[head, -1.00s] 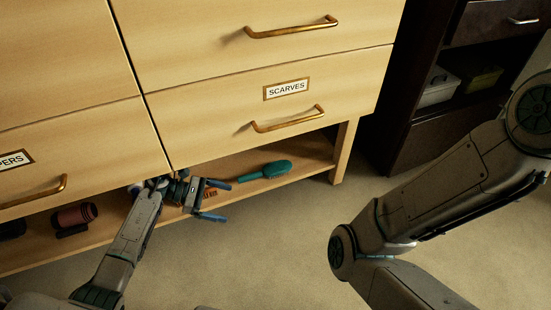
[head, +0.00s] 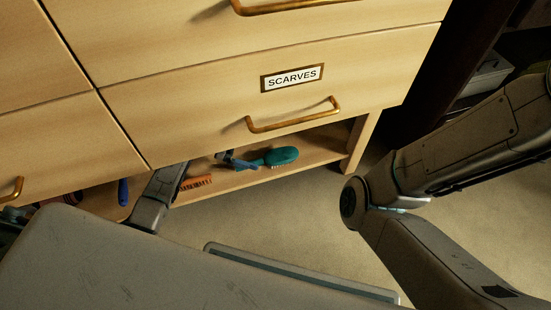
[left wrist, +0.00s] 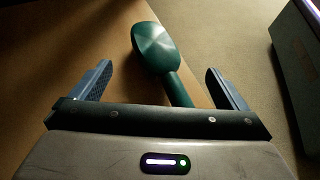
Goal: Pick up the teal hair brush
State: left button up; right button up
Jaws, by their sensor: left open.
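The teal hair brush (head: 281,156) lies on the low wooden shelf (head: 238,183) under the drawers, its rounded head to the right in the head view. My left gripper (head: 229,159) is at its handle end, partly hidden under the drawer edge. In the left wrist view, the brush (left wrist: 154,46) shows its smooth back. Its handle runs down between the two blue fingers of my left gripper (left wrist: 158,70), which are apart with a gap on each side. The end of the handle is hidden behind the gripper body. My right gripper is out of view.
An orange-brown comb-like item (head: 198,182) and a blue item (head: 123,192) lie on the shelf further left. The drawer labelled SCARVES (head: 290,78) hangs above, with a brass handle (head: 293,116). A cabinet leg (head: 358,143) stands right of the brush. The carpet in front is clear.

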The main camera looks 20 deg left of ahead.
aim_at(273, 157)
pick_arm(q)
jog(key=b+x, duration=0.2)
jog(key=x, duration=0.3)
jog(key=shift+s+f+b, duration=0.1)
jog(key=shift+b, duration=0.25)
jog(key=shift+d, duration=0.25)
jog(key=c, duration=1.1)
